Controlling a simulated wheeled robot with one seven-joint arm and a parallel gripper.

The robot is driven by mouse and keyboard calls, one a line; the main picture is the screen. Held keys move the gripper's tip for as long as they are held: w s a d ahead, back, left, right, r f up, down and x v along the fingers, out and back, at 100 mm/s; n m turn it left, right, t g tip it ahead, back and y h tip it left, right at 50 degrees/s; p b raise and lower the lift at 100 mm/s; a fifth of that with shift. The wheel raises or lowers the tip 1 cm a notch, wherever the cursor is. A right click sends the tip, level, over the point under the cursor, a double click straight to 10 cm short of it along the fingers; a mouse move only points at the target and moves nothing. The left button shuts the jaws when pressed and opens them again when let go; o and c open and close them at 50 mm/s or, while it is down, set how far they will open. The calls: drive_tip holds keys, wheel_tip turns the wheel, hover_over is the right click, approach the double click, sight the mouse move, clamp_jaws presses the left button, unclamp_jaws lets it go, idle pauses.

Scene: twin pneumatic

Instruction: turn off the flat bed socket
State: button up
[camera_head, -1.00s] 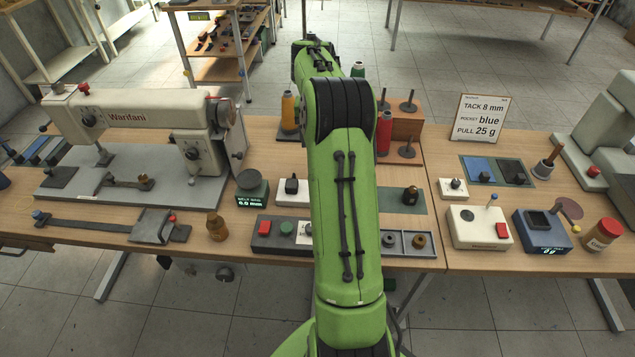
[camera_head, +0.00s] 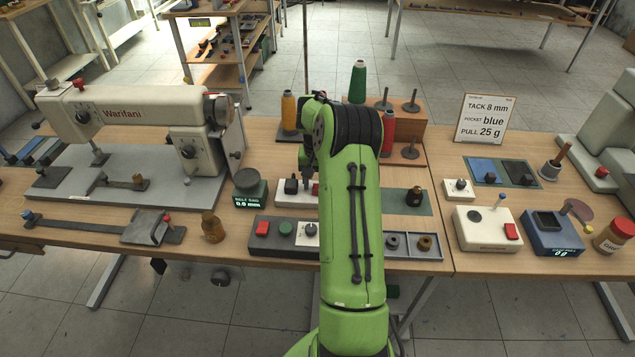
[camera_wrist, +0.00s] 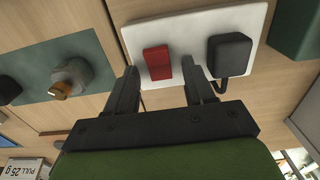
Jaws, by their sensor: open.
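The socket is a white plate (camera_wrist: 185,45) with a red rocker switch (camera_wrist: 157,63) and a black plug with a cord (camera_wrist: 229,56). In the head view the plate (camera_head: 282,197) lies on the table right of the sewing machine, with the plug (camera_head: 291,186) on it and its right part behind my arm. My gripper (camera_wrist: 162,82) is open and empty in the wrist view, one finger to each side of the red switch's lower end in the picture. I cannot tell whether it touches the plate. In the head view my gripper is only partly visible, beside the plug.
A grey box with red and green buttons (camera_head: 281,229) stands in front of the socket. The belt gauge (camera_head: 251,190) is at its left. Thread spools, one yellow (camera_head: 289,110), stand behind. A second white socket (camera_head: 458,189) is further right.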

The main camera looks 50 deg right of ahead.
clamp_jaws()
drive_tip(key=b, duration=0.2)
drive_tip(key=t+h+b, duration=0.1)
drive_tip(key=b, duration=0.1)
drive_tip(key=shift+s+a+f+b, duration=0.15)
drive_tip(key=shift+f+b, duration=0.15)
drive_tip(key=h+b, duration=0.1)
drive_tip(key=b, duration=0.2)
drive_tip(key=shift+s+a+t, duration=0.1)
drive_tip(key=shift+a+t, duration=0.1)
drive_tip(key=shift+t, duration=0.2)
drive_tip(key=shift+s+a+r+t+h+b, duration=0.15)
drive_tip(key=shift+r+t+h+b, duration=0.2)
drive_tip(key=shift+h+b, duration=0.45)
unclamp_jaws()
